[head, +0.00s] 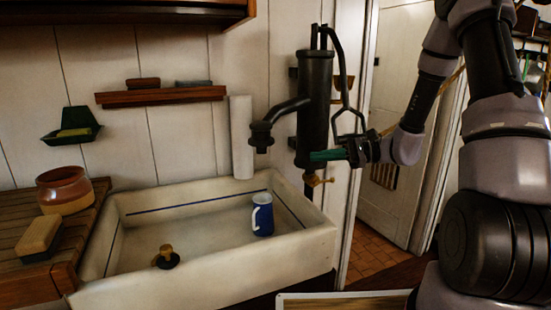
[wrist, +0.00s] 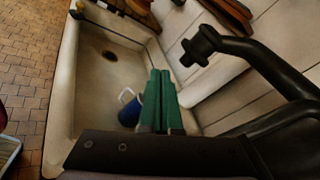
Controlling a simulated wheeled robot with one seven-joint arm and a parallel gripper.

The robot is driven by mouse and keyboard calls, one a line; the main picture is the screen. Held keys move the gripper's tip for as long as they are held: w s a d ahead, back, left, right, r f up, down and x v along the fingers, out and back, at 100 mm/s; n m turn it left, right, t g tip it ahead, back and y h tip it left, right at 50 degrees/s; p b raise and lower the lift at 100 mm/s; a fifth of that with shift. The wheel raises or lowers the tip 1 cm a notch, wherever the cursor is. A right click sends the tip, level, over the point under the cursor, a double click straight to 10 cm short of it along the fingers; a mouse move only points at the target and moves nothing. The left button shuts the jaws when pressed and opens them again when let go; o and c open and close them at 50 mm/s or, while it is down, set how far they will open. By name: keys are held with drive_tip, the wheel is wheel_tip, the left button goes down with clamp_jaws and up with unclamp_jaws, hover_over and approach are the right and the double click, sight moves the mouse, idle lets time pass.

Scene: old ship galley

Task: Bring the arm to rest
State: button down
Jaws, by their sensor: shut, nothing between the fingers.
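My gripper (head: 318,156) has green fingers and is shut with nothing between them. In the head view it is level beside the black hand pump (head: 316,95), above the right end of the sink; whether it touches the pump I cannot tell. In the wrist view the gripper (wrist: 160,95) points over the sink basin. My arm reaches in from the right in the head view. A blue mug (head: 262,214) with a white handle stands in the sink (head: 200,272), below and left of the gripper. The mug (wrist: 129,112) is partly hidden behind the fingers in the wrist view.
The pump spout (head: 276,118) juts left over the sink, close to my gripper. A brown pot (head: 64,190) and a brush (head: 40,238) stand on the wooden drainboard. A door (head: 395,130) is behind my arm.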

drive_tip(key=s+d+r+n+g+h, duration=0.2)
drive_tip(key=s+r+n+h, duration=0.5)
drive_tip(key=s, duration=0.4)
drive_tip(key=s+d+r+n+t+h, duration=0.1)
drive_tip(key=s+d+r+t+h, duration=0.6)
drive_tip(key=d+r, duration=0.3)
drive_tip(key=shift+s+r+n, duration=0.3)
drive_tip(key=shift+s+r, duration=0.3)
